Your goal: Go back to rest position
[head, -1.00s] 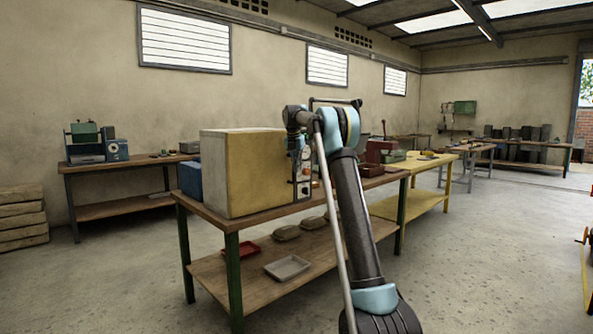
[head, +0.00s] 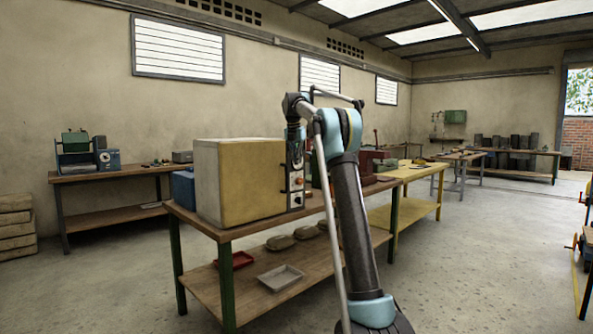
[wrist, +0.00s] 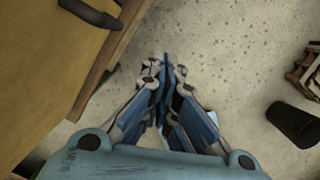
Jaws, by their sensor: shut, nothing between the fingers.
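My gripper (wrist: 164,66) shows in the wrist view with its fingertips together and nothing between them. It hangs over bare concrete floor, to the right of a wooden edge and a yellow surface. In the head view my arm rises from the bottom centre and bends at a blue joint in front of the wooden workbench (head: 250,226).
A yellow box-shaped machine (head: 240,182) stands on the workbench. A red tray (head: 236,260) and a grey tray (head: 281,277) lie on its lower shelf. In the wrist view a black bin (wrist: 292,126) stands at the right. Open floor lies right of the bench.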

